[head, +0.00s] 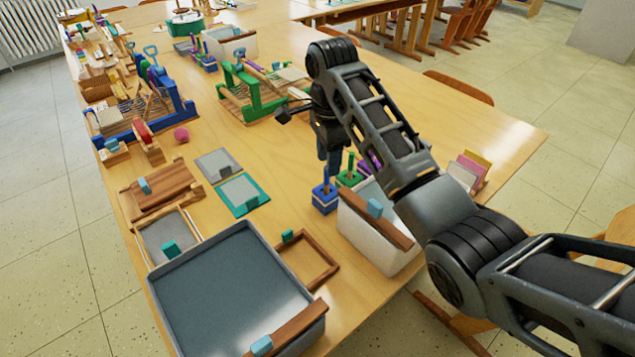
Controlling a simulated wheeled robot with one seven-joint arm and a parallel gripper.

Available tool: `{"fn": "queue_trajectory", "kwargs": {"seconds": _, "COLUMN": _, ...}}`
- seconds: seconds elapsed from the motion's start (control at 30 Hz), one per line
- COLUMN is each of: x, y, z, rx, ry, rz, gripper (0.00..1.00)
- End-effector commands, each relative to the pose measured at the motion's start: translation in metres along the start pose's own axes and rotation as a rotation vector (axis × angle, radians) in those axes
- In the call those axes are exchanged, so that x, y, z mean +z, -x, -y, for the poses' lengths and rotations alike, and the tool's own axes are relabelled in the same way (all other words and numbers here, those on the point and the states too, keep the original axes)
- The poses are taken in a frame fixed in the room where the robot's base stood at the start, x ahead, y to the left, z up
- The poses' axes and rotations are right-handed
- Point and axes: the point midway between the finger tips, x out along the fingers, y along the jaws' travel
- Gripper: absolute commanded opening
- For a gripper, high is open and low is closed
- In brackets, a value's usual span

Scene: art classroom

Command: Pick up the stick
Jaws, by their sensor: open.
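Upright coloured sticks stand in small block holders in the middle of the table: a blue stick (326,178) in a blue holder (325,203), a green stick (351,162) in a green holder (350,180), and purple ones (371,160) partly behind my arm. I cannot tell which one is the stick of the task. My gripper (331,158) points down just behind and above the blue stick, apart from the table. It is open, and I see nothing held in it; its fingertips are small and dark and hard to make out.
A white bin (372,238) with a wooden handle stands close in front of the holders. A large grey tray (230,290), a wooden frame (310,262) and teal-edged screens (242,195) lie to the left. Green (250,95) and blue looms stand farther back. Table between is clear.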

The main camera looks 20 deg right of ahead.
Motion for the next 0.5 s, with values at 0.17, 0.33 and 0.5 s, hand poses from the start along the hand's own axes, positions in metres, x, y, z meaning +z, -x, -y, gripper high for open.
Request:
{"fn": "queue_trajectory", "kwargs": {"seconds": 0.17, "x": 0.000, "y": -0.019, "z": -0.001, "rx": 0.004, "ry": 0.000, "rz": 0.000, "gripper": 0.44}}
{"fn": "queue_trajectory", "kwargs": {"seconds": 0.33, "x": 0.001, "y": -0.039, "z": 0.001, "rx": 0.004, "ry": 0.000, "rz": -0.002, "gripper": 0.44}}
{"fn": "queue_trajectory", "kwargs": {"seconds": 0.5, "x": 0.002, "y": -0.062, "z": 0.002, "rx": 0.004, "ry": 0.000, "rz": -0.001, "gripper": 0.44}}
